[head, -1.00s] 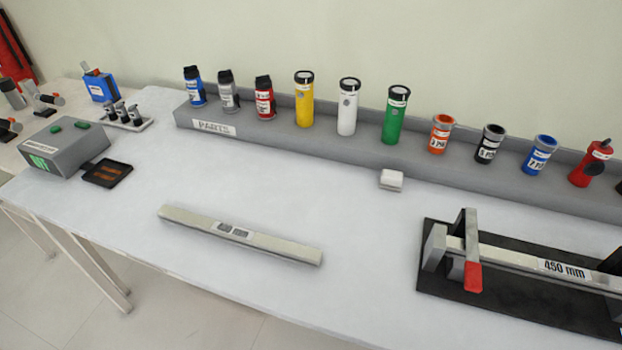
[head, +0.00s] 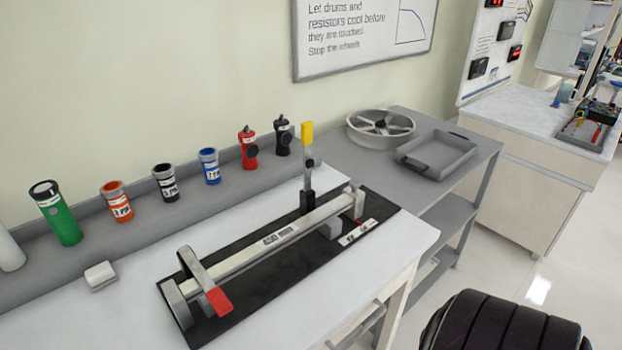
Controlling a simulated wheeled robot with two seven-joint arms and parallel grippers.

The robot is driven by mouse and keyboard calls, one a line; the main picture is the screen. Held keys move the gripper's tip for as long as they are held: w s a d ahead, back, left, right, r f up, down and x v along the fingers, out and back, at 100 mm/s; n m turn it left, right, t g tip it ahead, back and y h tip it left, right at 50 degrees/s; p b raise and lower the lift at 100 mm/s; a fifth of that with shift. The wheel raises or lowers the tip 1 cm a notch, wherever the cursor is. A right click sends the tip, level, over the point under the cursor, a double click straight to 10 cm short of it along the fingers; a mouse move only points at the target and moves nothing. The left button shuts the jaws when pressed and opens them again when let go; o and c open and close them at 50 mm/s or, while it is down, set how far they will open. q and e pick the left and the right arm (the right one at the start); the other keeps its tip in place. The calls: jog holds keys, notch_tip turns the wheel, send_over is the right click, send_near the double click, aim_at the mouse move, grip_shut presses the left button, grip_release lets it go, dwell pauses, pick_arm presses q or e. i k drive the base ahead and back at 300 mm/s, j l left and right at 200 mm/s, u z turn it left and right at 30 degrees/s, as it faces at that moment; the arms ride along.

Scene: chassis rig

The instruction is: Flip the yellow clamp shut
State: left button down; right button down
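The yellow clamp (head: 307,148) stands at the far side of the black rig plate (head: 246,318). Its lever points straight up, with a yellow tip above a grey shaft and a dark base. A grey bar marked 450 mm (head: 240,258) lies along the plate. A red-tipped clamp (head: 219,300) lies across the bar at its near left end. Neither of my grippers shows in the head view.
A parts shelf with coloured cylinders, among them a green one (head: 57,214), runs along the wall. A white block (head: 99,276) lies on the table before it. A grey side table holds a wheel (head: 381,125) and a tray (head: 437,153). A black rounded object (head: 505,325) fills the lower right.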

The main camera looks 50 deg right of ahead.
aim_at(306, 127)
jog(key=z, duration=1.2)
jog(key=i+l, duration=0.05)
